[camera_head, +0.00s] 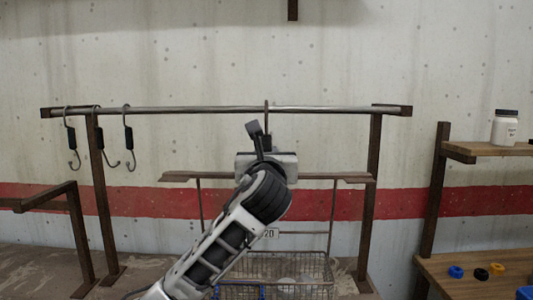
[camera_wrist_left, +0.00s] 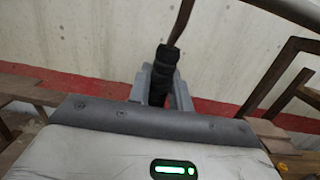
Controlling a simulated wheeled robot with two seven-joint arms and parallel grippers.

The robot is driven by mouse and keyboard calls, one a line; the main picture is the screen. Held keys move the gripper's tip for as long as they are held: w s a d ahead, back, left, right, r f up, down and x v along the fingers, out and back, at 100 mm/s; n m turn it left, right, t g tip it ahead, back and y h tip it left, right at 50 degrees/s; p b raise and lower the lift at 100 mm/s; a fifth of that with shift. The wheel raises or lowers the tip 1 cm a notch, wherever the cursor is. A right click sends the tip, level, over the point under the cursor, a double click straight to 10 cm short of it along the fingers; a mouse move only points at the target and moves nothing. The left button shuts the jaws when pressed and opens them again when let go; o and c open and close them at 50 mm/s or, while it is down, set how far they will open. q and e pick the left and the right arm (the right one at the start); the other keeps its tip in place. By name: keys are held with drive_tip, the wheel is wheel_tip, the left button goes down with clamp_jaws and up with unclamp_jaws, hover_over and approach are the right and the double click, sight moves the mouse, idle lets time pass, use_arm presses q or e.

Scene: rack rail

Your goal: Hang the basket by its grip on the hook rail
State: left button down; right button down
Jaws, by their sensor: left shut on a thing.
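My left gripper (camera_head: 266,143) is shut on a black grip (camera_wrist_left: 164,72), with a thin brown rod rising from it. In the head view the rod's curved top (camera_head: 267,104) overlaps the hook rail (camera_head: 195,109). I cannot tell whether it rests on the rail or stands in front of it. The wire basket (camera_head: 318,268) is low in the middle of the head view, partly hidden by my left arm. Thin upright rods run from it to a brown crossbar (camera_head: 335,179) below my gripper. My right gripper is not in view.
Several dark hooks with black sleeves (camera_head: 129,138) hang at the rail's left end. The rack's posts (camera_head: 373,150) stand at both sides. A wooden shelf unit (camera_head: 437,190) at the right holds a white jar (camera_head: 505,128) and small coloured rings (camera_head: 456,271). The rail is clear between hooks and gripper.

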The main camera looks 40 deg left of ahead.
use_arm(q)
drive_tip(key=c, duration=1.2)
unclamp_jaws()
drive_tip(key=shift+f, duration=0.15)
drive_tip(key=b+v, duration=0.4)
drive_tip(key=v, duration=1.2)
drive_tip(key=shift+b, duration=0.4)
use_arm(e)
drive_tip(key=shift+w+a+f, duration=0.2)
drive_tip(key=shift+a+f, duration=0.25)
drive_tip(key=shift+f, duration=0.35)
